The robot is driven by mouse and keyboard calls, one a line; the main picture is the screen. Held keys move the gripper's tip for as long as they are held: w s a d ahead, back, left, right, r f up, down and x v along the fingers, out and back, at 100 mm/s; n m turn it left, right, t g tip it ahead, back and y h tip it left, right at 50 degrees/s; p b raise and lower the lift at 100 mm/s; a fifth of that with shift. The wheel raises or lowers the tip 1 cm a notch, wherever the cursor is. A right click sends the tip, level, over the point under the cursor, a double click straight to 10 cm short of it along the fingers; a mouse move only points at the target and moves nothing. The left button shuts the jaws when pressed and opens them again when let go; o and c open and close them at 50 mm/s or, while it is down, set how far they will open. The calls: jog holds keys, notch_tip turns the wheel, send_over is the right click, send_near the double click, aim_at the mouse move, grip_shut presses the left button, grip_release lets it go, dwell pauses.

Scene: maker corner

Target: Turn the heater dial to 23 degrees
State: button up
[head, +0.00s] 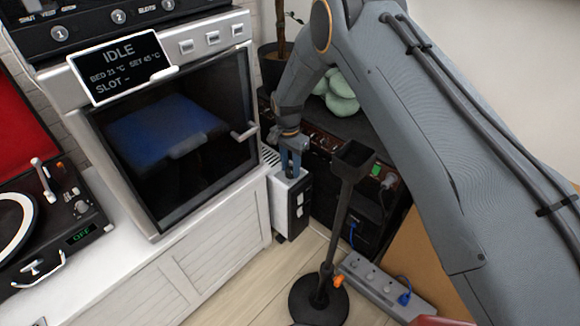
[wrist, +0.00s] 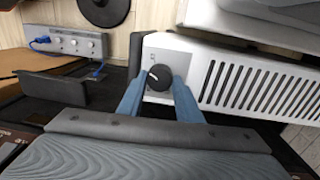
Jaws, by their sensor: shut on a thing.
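The heater (head: 284,197) is a white box with a dark front panel, standing on the floor between the cabinet and a black case. In the wrist view the white heater (wrist: 230,75) shows a slotted grille and a round black dial (wrist: 160,77) with a white pointer line. My gripper (head: 290,168) reaches down onto the heater's top. In the wrist view its blue fingers (wrist: 159,95) stand on both sides of the dial, shut on it.
A white cabinet (head: 185,265) with a printer, its display reading IDLE, stands close at the left. A black stand (head: 340,210) on a round base rises just right of the heater. A power strip (head: 375,283) lies on the floor. Black equipment (head: 355,200) stands behind.

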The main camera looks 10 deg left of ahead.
aim_at(290, 168)
jog(key=shift+w+r+m, duration=0.15)
jog(key=shift+w+m, duration=0.2)
jog(key=shift+m, duration=0.05)
jog(key=o, duration=1)
jog(key=shift+o, duration=0.2)
jog(key=shift+s, duration=0.2)
jog(key=shift+w+a+r+p, duration=0.1)
jog(key=shift+r+p, duration=0.1)
jog(key=shift+r, duration=1.7)
jog(key=shift+w+a+r+p, duration=0.1)
jog(key=shift+r+p, duration=0.1)
jog(key=shift+r, duration=1.7)
